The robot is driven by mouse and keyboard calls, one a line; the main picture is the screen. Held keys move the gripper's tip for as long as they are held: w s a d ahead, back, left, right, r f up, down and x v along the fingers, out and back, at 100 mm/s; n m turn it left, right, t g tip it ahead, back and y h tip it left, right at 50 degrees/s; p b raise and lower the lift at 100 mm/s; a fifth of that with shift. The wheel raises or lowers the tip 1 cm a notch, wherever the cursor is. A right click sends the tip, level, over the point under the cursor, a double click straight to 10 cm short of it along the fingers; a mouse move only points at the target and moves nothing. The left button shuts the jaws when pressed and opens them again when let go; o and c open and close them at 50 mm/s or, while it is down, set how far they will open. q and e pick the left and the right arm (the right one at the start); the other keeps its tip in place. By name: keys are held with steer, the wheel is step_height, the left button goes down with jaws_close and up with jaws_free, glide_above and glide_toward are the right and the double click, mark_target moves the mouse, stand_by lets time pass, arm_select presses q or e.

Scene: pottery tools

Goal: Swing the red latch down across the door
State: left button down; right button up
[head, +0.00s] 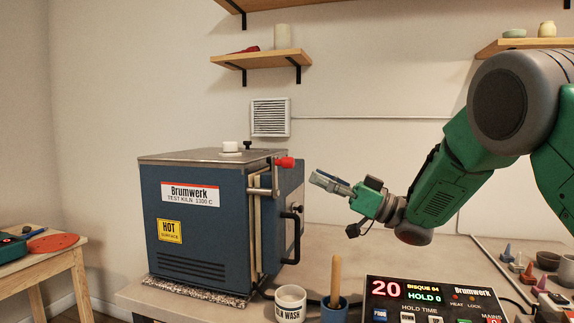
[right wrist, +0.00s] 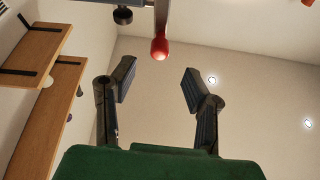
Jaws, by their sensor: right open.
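The red latch (head: 286,162) sticks out at the upper front corner of the blue kiln (head: 195,240), above the door. The kiln door (head: 290,205) is on the kiln's right side, with a black handle (head: 295,235). My right gripper (head: 318,179) is a short way right of the latch and a little lower, apart from it. In the right wrist view the red latch knob (right wrist: 159,47) hangs at the top middle, beyond and between the open fingers (right wrist: 158,85). Nothing is between the fingers. My left gripper is not in view.
A control box (head: 430,300) with a lit display stands at the front right. A kiln wash cup (head: 290,302) and a blue pot (head: 334,308) with a wooden handle stand before the kiln. Pottery cones (head: 525,272) sit at far right. Wall shelves (head: 262,60) hang above.

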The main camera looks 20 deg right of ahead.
mark_target(287, 163)
steer(key=x, duration=0.7)
steer(key=shift+w+a, duration=0.15)
steer(key=shift+a, duration=0.1)
steer(key=shift+w+a, duration=0.2)
steer(key=shift+w, duration=0.05)
jaws_close()
